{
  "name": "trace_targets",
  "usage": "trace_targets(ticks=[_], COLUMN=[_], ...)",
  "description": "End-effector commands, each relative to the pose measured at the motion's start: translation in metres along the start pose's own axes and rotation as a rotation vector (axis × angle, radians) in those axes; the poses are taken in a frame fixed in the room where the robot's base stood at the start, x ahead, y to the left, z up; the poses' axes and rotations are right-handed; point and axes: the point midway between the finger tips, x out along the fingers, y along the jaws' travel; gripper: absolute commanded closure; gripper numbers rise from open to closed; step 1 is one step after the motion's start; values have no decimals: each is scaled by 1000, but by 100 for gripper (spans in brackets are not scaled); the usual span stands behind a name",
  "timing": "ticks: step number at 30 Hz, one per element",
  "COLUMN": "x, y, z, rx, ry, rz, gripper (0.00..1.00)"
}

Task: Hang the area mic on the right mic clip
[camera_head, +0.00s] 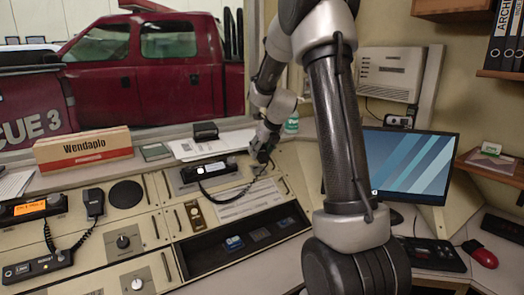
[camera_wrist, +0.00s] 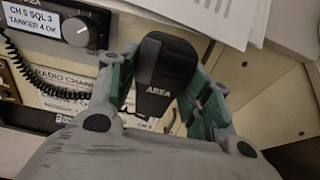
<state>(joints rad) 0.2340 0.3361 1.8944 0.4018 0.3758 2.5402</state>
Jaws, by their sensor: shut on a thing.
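The area mic (camera_wrist: 165,75) is a black hand mic marked AREA, held between the green-padded fingers of my gripper (camera_wrist: 162,92) in the wrist view. In the head view my gripper (camera_head: 263,152) is low over the console, to the right of the area radio (camera_head: 208,171). The mic is hard to make out there among the dark gripper parts. A coiled black cord (camera_wrist: 38,82) runs from the radio's side toward the mic. I cannot make out the right mic clip in either view.
Another radio (camera_head: 35,209) with an orange display and its own mic (camera_head: 94,203) is at the left. Papers (camera_head: 200,147) and a small black box (camera_head: 205,130) lie behind the area radio. A recessed dark tray (camera_head: 245,240) is in front; a monitor (camera_head: 408,165) stands right.

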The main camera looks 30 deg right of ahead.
Motion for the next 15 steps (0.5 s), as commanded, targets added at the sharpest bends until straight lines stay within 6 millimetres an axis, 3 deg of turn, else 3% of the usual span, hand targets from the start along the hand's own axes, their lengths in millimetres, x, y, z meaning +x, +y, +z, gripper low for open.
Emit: trace_targets(ticks=[15], x=[55], y=[0], z=[-4], rx=[-1], ry=[2], rz=[0], gripper=[79])
